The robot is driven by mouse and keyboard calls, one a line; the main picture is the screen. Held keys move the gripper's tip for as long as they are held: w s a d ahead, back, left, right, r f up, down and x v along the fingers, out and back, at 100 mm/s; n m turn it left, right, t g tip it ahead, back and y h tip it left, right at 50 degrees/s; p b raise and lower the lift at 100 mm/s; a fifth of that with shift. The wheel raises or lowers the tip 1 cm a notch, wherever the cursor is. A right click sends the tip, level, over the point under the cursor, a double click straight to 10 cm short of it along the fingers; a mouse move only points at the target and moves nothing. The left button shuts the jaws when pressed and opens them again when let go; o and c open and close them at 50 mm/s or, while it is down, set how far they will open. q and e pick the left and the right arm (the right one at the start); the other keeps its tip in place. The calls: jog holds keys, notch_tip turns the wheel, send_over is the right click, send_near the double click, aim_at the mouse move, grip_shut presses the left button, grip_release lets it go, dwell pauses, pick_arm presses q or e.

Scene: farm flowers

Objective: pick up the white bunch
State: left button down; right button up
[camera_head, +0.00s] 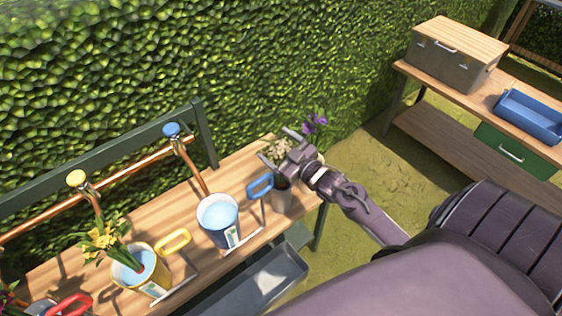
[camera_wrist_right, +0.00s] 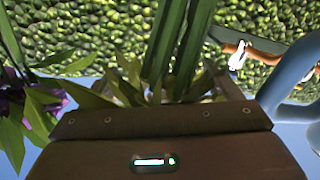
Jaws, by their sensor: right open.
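The white bunch (camera_head: 277,147) shows as small pale flowers at the far right end of the bench, above a grey container (camera_head: 282,197). My right gripper (camera_head: 291,147) is open at the white bunch and partly covers it. In the right wrist view, thick green stems (camera_wrist_right: 168,45) and leaves rise just beyond the gripper body. The fingertips do not show clearly there, so I cannot tell whether the stems are between them. Purple flowers (camera_head: 315,122) show just right of the gripper, and at the left edge of the wrist view (camera_wrist_right: 15,95). My left gripper is not in view.
A blue bucket (camera_head: 219,224) with a blue handle (camera_head: 260,186) stands close left of the grey container. A yellow bucket (camera_head: 143,272) with yellow flowers is further left. A hedge (camera_head: 230,60) stands behind. A second table (camera_head: 436,80) holds a box and blue tray.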

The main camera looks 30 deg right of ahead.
jog(key=shift+c, duration=1.3)
jog(key=shift+w, duration=0.1)
jog(key=c, duration=1.3)
jog(key=shift+r, duration=0.1)
notch_tip(320, 180, up, 20)
jog(key=shift+f+b, duration=0.1)
jog(key=shift+b, duration=0.9)
